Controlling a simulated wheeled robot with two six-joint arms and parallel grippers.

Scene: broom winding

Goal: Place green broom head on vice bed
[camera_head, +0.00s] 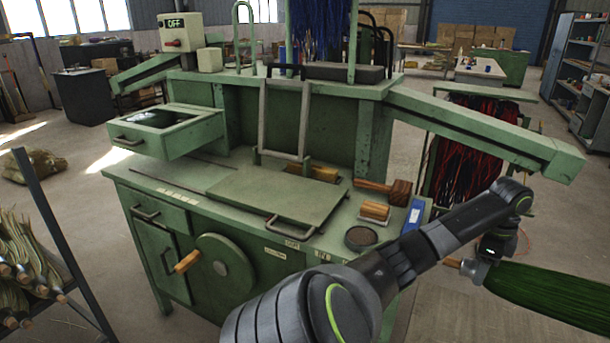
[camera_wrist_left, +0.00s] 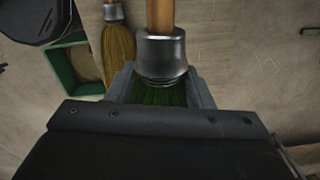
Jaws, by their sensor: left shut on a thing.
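The green broom head (camera_head: 555,295) is at the right edge of the head view, off to the right of the workbench. My left gripper (camera_head: 484,268) is shut on it near its collar, and the bristles point right. In the left wrist view the broom head's metal collar (camera_wrist_left: 161,55) and wooden handle stub (camera_wrist_left: 160,15) rise above the gripper (camera_wrist_left: 158,88), with green bristles between the jaws. On the workbench, a flat green bed plate (camera_head: 280,196) lies bare in front of an upright grey lever frame (camera_head: 303,130). My right gripper is not in view.
A wooden mallet (camera_head: 397,190), a brush block (camera_head: 374,212) and a round dark tin (camera_head: 360,238) sit at the bench's right end. A sloping green beam (camera_head: 480,130) juts out right. Another broom head (camera_wrist_left: 119,50) shows in the wrist view.

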